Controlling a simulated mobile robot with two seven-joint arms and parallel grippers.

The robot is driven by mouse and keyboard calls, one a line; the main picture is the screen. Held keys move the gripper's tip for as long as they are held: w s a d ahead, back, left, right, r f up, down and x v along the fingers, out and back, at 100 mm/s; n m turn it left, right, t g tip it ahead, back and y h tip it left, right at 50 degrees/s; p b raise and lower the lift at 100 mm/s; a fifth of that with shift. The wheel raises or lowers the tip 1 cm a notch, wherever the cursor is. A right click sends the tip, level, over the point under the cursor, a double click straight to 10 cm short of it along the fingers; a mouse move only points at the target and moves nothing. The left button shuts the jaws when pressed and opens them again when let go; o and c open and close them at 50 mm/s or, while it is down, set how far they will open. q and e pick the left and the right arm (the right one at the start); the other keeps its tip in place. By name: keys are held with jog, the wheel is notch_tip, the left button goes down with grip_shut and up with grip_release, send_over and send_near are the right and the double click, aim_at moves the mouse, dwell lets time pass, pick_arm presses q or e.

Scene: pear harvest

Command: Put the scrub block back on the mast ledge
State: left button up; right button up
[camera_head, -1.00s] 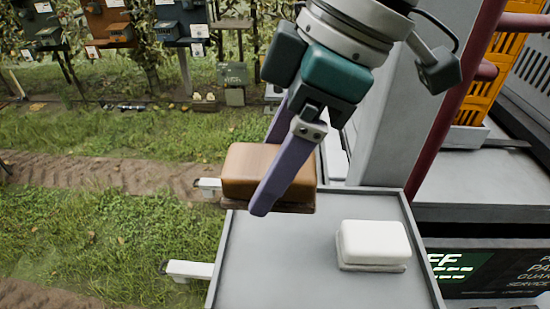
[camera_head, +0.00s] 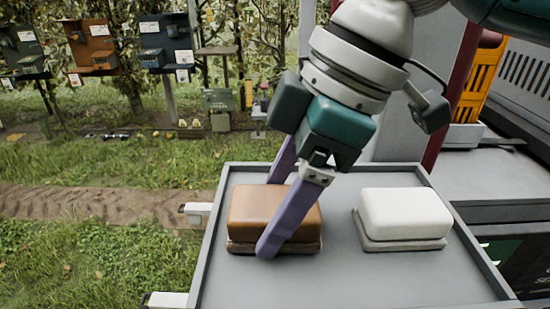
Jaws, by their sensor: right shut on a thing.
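My right gripper (camera_head: 276,215) comes down from the top with long purple fingers, shut on a brown block (camera_head: 255,208). The block has a rounded top and a darker grey-brown pad beneath. It is level over the left part of a grey rimmed ledge (camera_head: 340,280); its underside is at or very near the surface, and I cannot tell if it bears on it. A white block (camera_head: 405,212) with a grey pad sits on the ledge to the right, apart from the brown one. My left gripper is not in view.
The ledge has a low raised rim, with bare surface at the front and between the blocks. An orange crate (camera_head: 478,85) stands at the back right beside a dark red post. Grass, a dirt track and several mounted boxes (camera_head: 95,45) lie beyond on the left.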

jog(key=shift+f, duration=0.1)
jog(key=o, duration=1.2)
jog(key=shift+o, duration=0.2)
jog(key=shift+d+r, duration=0.15)
jog(key=shift+r, duration=0.25)
jog(key=b+v, duration=0.4)
jog(key=v, duration=0.7)
jog(key=shift+r, duration=0.2)
jog(key=shift+d, duration=0.1)
